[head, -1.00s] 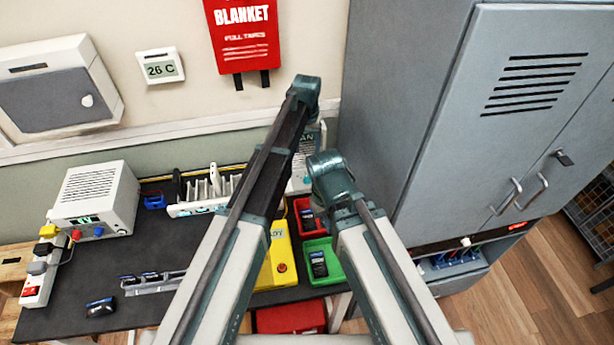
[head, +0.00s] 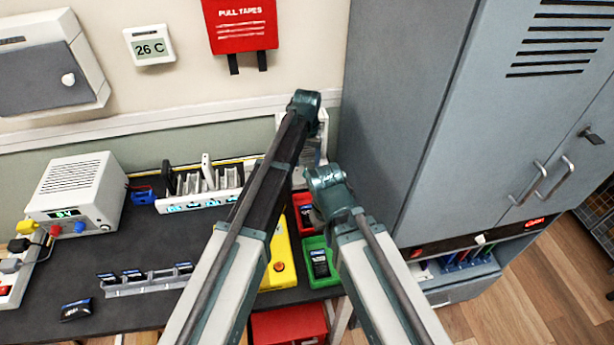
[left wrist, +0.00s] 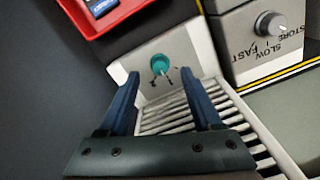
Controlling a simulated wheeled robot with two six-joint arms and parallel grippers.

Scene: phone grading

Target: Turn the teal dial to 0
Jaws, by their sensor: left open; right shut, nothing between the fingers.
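The teal dial (left wrist: 160,64) sits on the pale front of a white device (left wrist: 182,48) with slatted fins in the left wrist view. A dark mark shows below the dial; its markings are too small to read. My left gripper (left wrist: 160,78) is open, its two blue fingers on either side of the dial's line and apart from it. In the head view, the device (head: 322,128) is mostly hidden behind my left arm, and the dial is not visible there. My right gripper (head: 316,212) is shut and empty near the red tray, largely hidden by its own wrist.
A box with a grey knob (left wrist: 270,23) marked SLOW and FAST stands right of the dial. A red tray (left wrist: 66,8) holds a phone. A green tray (head: 318,243), yellow unit (head: 280,250) and grey cabinet (head: 410,110) are close to my arms.

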